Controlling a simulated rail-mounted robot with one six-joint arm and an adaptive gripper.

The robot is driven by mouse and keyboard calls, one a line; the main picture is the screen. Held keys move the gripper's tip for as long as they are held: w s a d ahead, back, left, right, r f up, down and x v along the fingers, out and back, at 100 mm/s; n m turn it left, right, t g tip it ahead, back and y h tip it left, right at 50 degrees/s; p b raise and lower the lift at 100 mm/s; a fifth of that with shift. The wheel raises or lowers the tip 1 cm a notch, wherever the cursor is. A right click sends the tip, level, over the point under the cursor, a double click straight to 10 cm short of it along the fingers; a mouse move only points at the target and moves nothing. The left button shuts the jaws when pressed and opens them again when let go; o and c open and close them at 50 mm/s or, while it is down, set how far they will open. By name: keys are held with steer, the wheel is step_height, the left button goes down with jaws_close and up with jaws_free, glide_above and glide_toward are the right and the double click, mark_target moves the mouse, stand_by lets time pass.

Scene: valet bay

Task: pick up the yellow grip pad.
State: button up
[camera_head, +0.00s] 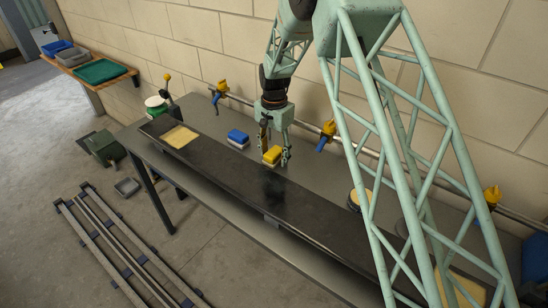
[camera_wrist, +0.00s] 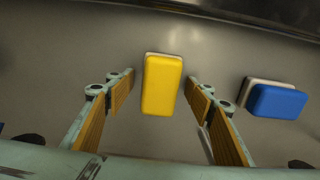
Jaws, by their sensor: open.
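The yellow grip pad (camera_head: 272,156) sits on the grey bench, with a pale layer showing under its yellow top. In the wrist view the pad (camera_wrist: 162,85) lies between and just beyond my two fingers. My gripper (camera_head: 275,150) is open around the pad's line, one finger to each side, with gaps on both sides. The wrist view shows my gripper (camera_wrist: 161,98) with tan inner finger faces and nothing held. A blue pad (camera_head: 238,138) with a pale base lies to the left in the head view; it shows at right in the wrist view (camera_wrist: 278,101).
A dark strip (camera_head: 225,165) runs along the bench's front, with a tan square (camera_head: 180,137) at its left end. A rail with yellow clamps (camera_head: 328,129) runs along the wall behind. A wall shelf at left holds a green tray (camera_head: 101,71).

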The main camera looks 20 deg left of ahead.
mark_target(274, 151)
steer(key=shift+c, duration=0.9)
steer(key=c, duration=0.8)
steer(key=shift+c, duration=0.2)
steer(key=shift+r, duration=5)
steer(key=shift+o, duration=0.7)
